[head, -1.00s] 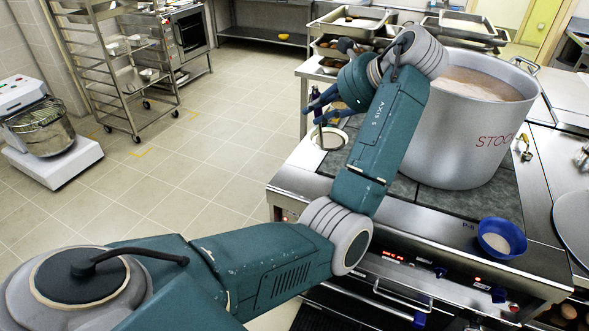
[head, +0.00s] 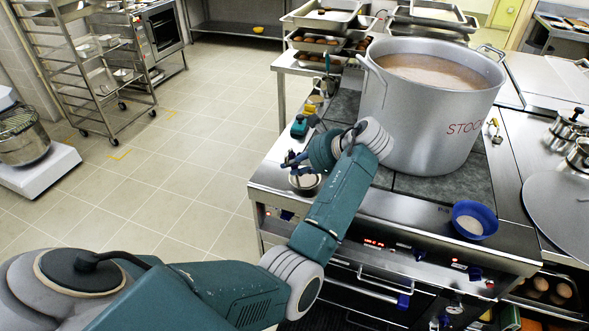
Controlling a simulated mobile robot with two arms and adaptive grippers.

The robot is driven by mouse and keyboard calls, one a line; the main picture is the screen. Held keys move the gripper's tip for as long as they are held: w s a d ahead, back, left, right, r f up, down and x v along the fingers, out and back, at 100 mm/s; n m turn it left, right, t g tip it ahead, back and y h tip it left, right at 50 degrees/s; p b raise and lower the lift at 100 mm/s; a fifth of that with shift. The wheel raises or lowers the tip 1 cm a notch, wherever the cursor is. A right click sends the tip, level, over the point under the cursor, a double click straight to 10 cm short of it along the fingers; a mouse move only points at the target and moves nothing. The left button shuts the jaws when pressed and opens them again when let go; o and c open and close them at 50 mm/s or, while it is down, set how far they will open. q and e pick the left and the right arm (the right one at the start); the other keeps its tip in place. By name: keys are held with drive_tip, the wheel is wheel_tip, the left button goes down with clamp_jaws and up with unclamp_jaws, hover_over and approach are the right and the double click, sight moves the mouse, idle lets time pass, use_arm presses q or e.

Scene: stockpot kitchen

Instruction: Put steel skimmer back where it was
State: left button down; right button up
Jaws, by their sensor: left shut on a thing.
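My left gripper (head: 294,163) is shut low over the left front corner of the stove top. Just below its fingers is a round, pale piece with a dark metal rim, which looks like the head of the steel skimmer (head: 305,183). Its handle is mostly hidden by my fingers and wrist. I cannot tell whether the head touches the stove top or hangs just above it. The large steel stockpot (head: 420,125), full of brown liquid, stands right of my wrist. My right gripper is out of view.
A blue bowl (head: 474,220) sits at the stove's front right. A teal-topped item (head: 299,126) and small containers stand along the left edge behind my gripper. Trays of brown food (head: 318,42) are at the back. Open floor lies left of the stove.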

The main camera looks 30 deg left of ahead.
use_arm(q)
wheel_tip(320, 180, down, 2)
drive_tip(key=shift+f, duration=0.1)
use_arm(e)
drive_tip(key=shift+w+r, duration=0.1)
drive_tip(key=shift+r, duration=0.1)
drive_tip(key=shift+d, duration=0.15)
use_arm(q)
drive_tip(key=c, duration=1.6)
unclamp_jaws()
drive_tip(key=shift+f, duration=0.1)
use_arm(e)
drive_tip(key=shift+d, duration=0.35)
use_arm(q)
drive_tip(key=shift+o, duration=0.2)
